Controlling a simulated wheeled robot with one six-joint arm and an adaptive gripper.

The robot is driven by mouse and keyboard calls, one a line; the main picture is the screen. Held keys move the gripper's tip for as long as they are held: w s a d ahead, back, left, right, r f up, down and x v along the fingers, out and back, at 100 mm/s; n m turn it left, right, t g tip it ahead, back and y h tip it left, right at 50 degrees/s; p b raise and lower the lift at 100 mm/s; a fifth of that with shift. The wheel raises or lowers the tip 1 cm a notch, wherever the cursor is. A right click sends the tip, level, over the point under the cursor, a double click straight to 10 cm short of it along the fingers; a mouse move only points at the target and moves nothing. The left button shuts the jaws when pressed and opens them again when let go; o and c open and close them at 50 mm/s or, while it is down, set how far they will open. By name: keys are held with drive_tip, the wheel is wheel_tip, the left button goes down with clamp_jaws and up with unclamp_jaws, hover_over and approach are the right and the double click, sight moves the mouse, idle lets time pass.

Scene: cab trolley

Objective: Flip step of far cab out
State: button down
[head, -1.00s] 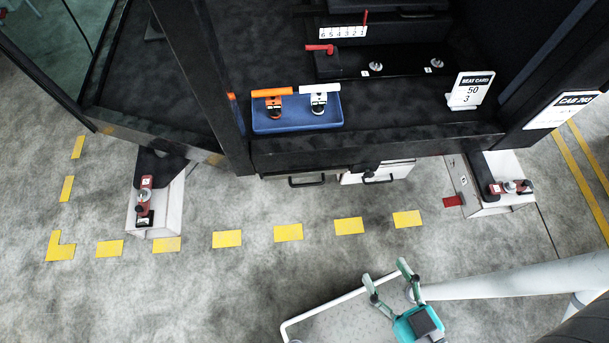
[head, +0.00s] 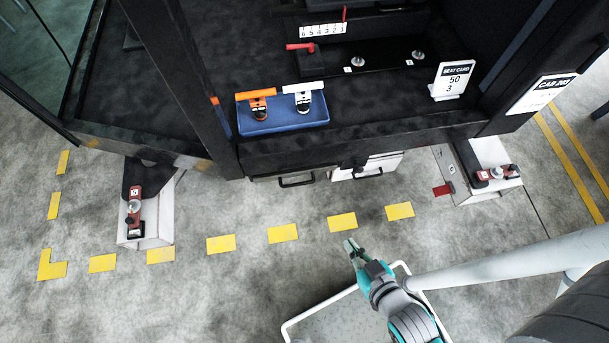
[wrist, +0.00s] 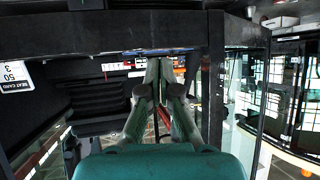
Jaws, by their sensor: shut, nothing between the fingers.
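A dark cab fills the upper part of the head view, with its front sill (head: 350,146) facing me. Below the sill are a dark bar handle (head: 297,182) and a white panel (head: 385,165) with another dark handle (head: 367,174). I cannot tell which of these parts is the step. My gripper (head: 350,248) is shut and empty, over the floor in front of the sill and apart from it. In the wrist view my gripper's fingers (wrist: 160,72) are together, pointing at the cab, with a dark beam across the top.
A blue tray (head: 285,119) with an orange-handled and a white-handled item stands on the cab floor. White blocks with red fittings stand at left (head: 150,215) and right (head: 490,170). A white-railed platform (head: 335,318) lies below my gripper. Floor with yellow dashes (head: 283,233) is clear.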

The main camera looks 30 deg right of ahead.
drive_tip(key=w+d+f+m+g, duration=0.1)
drive_tip(key=w+f+g, duration=0.2)
drive_tip(key=w+f, duration=0.5)
drive_tip(key=w+f+m+g, duration=0.1)
drive_tip(key=w+f+g, duration=0.3)
drive_tip(key=w, duration=0.9)
drive_tip(key=w+g+h, duration=0.1)
drive_tip(key=w, duration=0.6)
drive_tip(key=shift+d+r, duration=0.3)
drive_tip(key=x, duration=1)
drive_tip(key=shift+s, duration=0.15)
